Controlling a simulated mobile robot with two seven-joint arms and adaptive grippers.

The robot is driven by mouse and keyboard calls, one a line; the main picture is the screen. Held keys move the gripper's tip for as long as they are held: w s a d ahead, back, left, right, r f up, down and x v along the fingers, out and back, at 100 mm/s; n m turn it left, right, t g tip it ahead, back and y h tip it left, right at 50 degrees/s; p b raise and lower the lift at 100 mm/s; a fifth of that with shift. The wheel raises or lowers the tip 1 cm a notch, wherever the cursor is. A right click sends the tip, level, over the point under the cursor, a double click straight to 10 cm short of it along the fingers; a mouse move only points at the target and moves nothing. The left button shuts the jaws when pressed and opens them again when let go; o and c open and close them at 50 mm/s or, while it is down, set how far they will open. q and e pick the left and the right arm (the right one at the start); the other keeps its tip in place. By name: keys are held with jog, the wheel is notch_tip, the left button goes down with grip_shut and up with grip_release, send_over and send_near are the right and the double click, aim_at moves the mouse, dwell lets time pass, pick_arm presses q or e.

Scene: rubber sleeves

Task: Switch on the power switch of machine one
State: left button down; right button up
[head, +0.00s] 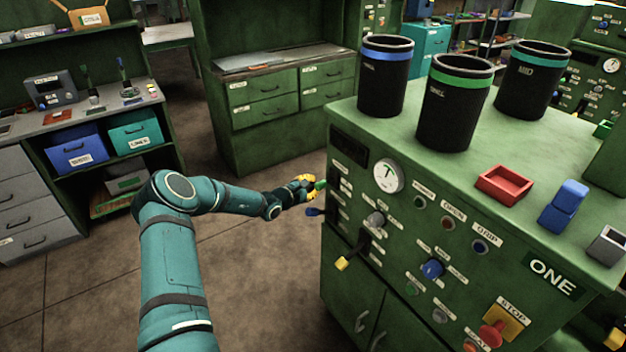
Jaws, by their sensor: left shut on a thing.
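Machine one is the green cabinet (350,290) on the right, with a sign reading ONE on its front panel. My left gripper (309,187), with yellow fingers, is at the left edge of that panel. It is shut on a small green-tipped handle (320,184) there; the fingers are small and partly hide the contact. A blue-tipped handle (313,211) sticks out just below. I cannot tell from the small labels which control is the power switch, or its position. My right gripper is not in view.
The panel also carries a dial (388,176), a yellow-tipped lever (342,263), a blue knob (432,269) and a red stop button (492,334). Black bins (458,110), a red tray (504,184) and a blue block (563,206) stand on top. The floor (265,270) left of the machine is clear.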

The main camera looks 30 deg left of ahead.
pick_arm(q)
jog(key=r+g+p, duration=0.1)
jog(key=g, duration=0.2)
jog(key=shift+s+r+m+y+p, duration=0.1)
jog(key=shift+r+m+y+p, duration=0.2)
jog(key=shift+r+y+p, duration=0.1)
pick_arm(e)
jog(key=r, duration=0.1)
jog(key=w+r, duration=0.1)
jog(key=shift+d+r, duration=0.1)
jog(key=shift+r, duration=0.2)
pick_arm(q)
jog(key=shift+r, duration=0.75)
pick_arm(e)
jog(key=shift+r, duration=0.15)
pick_arm(q)
jog(key=shift+r, duration=0.1)
jog(key=shift+r, duration=0.1)
